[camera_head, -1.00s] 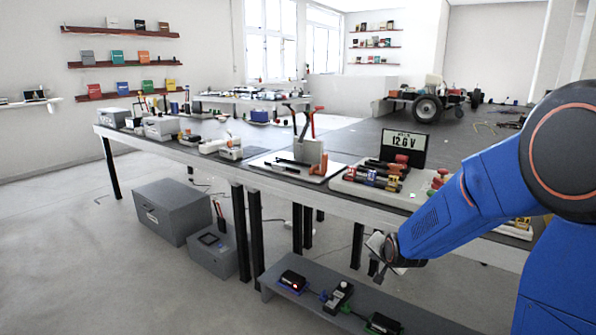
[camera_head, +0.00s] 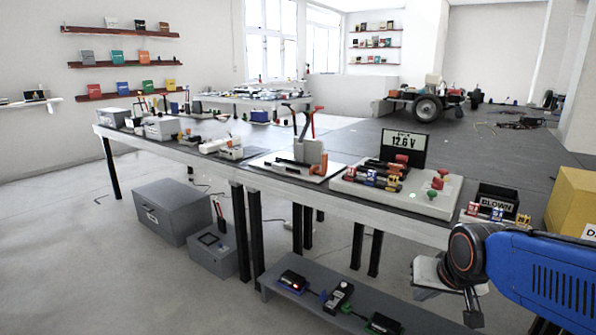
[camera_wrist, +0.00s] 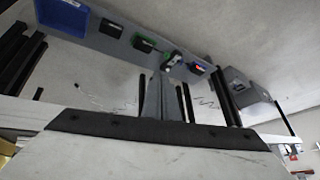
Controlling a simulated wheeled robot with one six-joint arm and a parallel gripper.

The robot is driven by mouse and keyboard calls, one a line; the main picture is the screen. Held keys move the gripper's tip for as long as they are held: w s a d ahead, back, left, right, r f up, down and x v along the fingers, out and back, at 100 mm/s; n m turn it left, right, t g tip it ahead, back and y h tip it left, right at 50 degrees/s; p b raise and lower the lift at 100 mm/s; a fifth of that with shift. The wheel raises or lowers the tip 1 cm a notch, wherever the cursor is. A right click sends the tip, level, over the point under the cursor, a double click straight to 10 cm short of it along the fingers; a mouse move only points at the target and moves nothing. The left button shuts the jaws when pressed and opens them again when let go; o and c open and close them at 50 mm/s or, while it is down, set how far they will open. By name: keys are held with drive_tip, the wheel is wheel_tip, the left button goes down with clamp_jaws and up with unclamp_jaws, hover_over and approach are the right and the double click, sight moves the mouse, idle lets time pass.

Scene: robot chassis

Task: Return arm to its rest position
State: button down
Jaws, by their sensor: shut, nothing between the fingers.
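My blue arm comes in from the right edge in the head view. My gripper (camera_head: 473,312) hangs at its end in front of the workbench, below the front edge of the benchtop (camera_head: 400,222). The gripper is shut and empty. It is apart from the bench and from the low shelf. In the wrist view the narrow grey gripper (camera_wrist: 165,98) points toward the low shelf, with nothing held. The wrist view is tilted, with a pale plate across its lower part.
The low grey shelf (camera_head: 262,268) carries several small devices. A meter board (camera_head: 425,197), a BLOWN bin (camera_head: 497,199) and a yellow box (camera_head: 574,202) stand on the bench near my arm. A grey cabinet (camera_head: 170,212) stands left. The floor in front is clear. A blue bin (camera_wrist: 63,14) shows in the wrist view.

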drive_tip(key=s+d+n+g, duration=0.1)
drive_tip(key=s+n, duration=0.1)
drive_tip(key=s, duration=1.1)
drive_tip(key=shift+s+r, duration=0.25)
drive_tip(key=shift+s, duration=0.1)
